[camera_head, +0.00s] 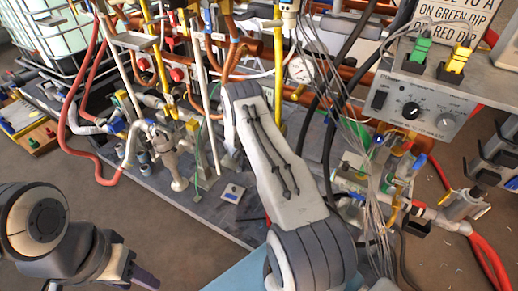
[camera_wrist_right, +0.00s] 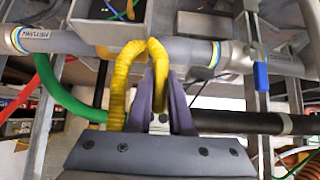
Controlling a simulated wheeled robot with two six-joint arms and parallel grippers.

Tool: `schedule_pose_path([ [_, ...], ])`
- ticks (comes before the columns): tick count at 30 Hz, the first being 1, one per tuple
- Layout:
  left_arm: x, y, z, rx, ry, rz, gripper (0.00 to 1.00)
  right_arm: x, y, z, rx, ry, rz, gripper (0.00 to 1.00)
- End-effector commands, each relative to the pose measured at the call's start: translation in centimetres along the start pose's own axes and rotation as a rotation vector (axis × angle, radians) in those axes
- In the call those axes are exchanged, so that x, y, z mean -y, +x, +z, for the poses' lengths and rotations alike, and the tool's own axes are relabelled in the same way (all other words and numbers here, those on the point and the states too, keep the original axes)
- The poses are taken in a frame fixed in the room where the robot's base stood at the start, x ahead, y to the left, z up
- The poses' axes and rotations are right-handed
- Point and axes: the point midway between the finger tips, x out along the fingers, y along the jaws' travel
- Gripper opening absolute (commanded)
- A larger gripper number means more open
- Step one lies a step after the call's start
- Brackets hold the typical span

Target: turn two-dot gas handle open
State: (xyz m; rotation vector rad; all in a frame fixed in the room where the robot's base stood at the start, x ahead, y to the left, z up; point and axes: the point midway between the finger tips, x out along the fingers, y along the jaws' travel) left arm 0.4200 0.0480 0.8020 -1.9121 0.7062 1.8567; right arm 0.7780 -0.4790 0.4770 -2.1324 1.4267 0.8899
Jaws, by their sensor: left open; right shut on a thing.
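A bent yellow handle (camera_wrist_right: 122,82) arches over in front of a grey pipe in the right wrist view. My right gripper (camera_wrist_right: 161,85) is shut on one leg of it, with a purple-grey finger on each side. No two-dot mark can be made out on the handle. In the head view my right arm reaches up into the pipework and hides its own gripper and the handle. My left gripper (camera_head: 143,277) is low at the left in the head view, open and empty, away from the pipes.
The grey pipe (camera_wrist_right: 75,43) runs across the right wrist view, with a green hose (camera_wrist_right: 62,95) at left and a blue-handled valve (camera_wrist_right: 261,75) at right. In the head view, a control box (camera_head: 415,95) and hanging grey wires (camera_head: 350,140) crowd my right arm. Floor is clear at lower left.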

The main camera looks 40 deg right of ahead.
Motion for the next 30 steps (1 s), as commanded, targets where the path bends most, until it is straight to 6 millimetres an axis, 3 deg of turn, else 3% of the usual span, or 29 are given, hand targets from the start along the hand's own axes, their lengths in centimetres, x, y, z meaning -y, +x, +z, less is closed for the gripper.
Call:
schedule_pose_path([
  [8, 0.0, 0.0, 0.0, 0.000, 0.000, 0.000, 0.50, -0.2, 0.1, -0.4, -0.009, 0.004, 0.005, 0.00],
  [9, 0.0, 0.0, 0.0, 0.000, 0.000, 0.000, 0.50, -0.2, 0.1, -0.4, -0.009, 0.004, 0.004, 0.34],
  [10, 0.0, 0.0, 0.0, 0.000, 0.000, 0.000, 0.50, -0.2, 0.1, -0.4, -0.009, 0.004, 0.004, 0.45],
  [11, 0.0, 0.0, 0.0, 0.000, 0.000, 0.000, 0.50, -0.1, 0.1, -0.4, -0.008, 0.004, 0.003, 0.49],
  [22, 0.0, -0.2, 0.0, 0.000, 0.000, 0.000, 0.50, 0.1, -0.5, -0.2, -0.004, 0.000, 0.000, 0.49],
  [30, -0.1, -1.5, -0.1, 0.000, 0.000, 0.000, 0.50, 0.1, -5.4, -0.4, -0.004, -0.001, -0.001, 0.49],
])
